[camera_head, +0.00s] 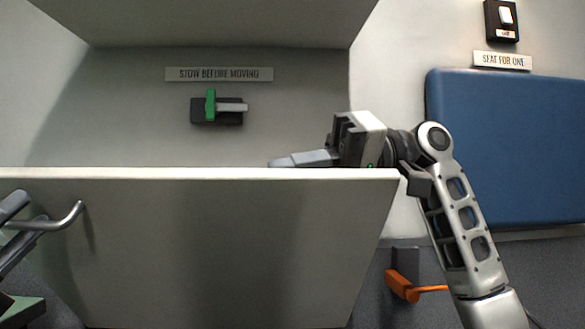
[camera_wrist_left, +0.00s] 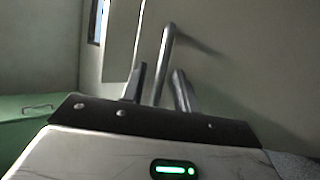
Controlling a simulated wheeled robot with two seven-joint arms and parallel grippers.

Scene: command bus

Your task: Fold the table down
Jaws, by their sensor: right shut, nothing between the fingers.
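The table (camera_head: 220,245) is a large grey panel whose broad face is turned toward me, with a pale edge along its top. A bent metal handle (camera_head: 66,218) is on its left part. My left gripper (camera_head: 24,218) is at the far left, by the handle. In the left wrist view, the handle (camera_wrist_left: 166,50) runs between the two spread fingers of my left gripper (camera_wrist_left: 158,92), with gaps visible beside it. My right gripper (camera_head: 290,160) is shut and empty at the panel's top edge, pointing left. The edge partly hides its fingertips; contact is unclear.
A green turn latch (camera_head: 210,105) on a dark base is on the back wall under a label (camera_head: 219,74). A blue seat pad (camera_head: 510,150) stands at right. An orange lever (camera_head: 402,287) is low, right of the panel. A green box (camera_wrist_left: 35,120) shows in the left wrist view.

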